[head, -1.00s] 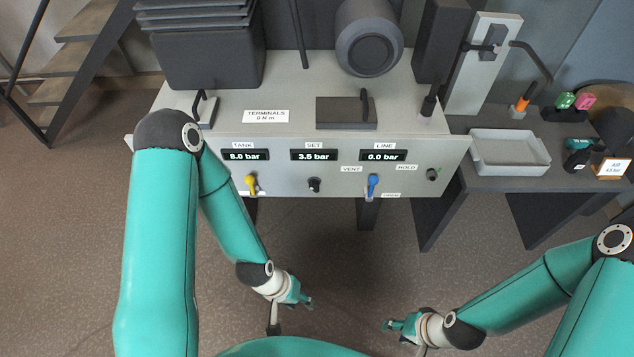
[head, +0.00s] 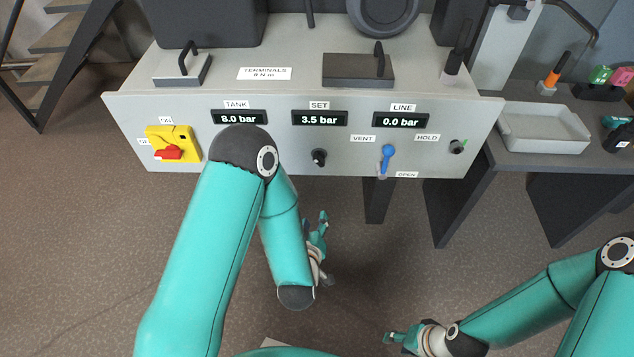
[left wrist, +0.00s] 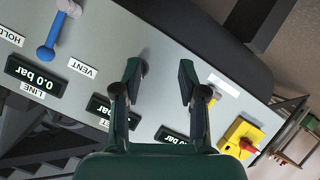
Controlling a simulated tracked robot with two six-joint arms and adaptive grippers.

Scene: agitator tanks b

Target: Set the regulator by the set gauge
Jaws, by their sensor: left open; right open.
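The regulator knob (head: 318,158) is a small black knob on the grey panel, below the set gauge (head: 319,119), which reads 3.5 bar. The tank gauge (head: 238,117) reads 8.0 bar and the line gauge (head: 401,121) reads 0.0 bar. My left gripper (head: 316,226) is open and empty, below the knob in the head view, its fingers turned toward the panel. In the left wrist view its open fingers (left wrist: 161,72) frame bare panel; a dark round part, apparently the knob, shows partly behind one fingertip. My right gripper (head: 391,339) is open and empty, low and away from the panel.
A blue lever (head: 388,157) stands right of the knob, between VENT and OPEN labels. A yellow box with a red switch (head: 172,143) is at the panel's left. A grey tray (head: 543,130) sits on the right bench.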

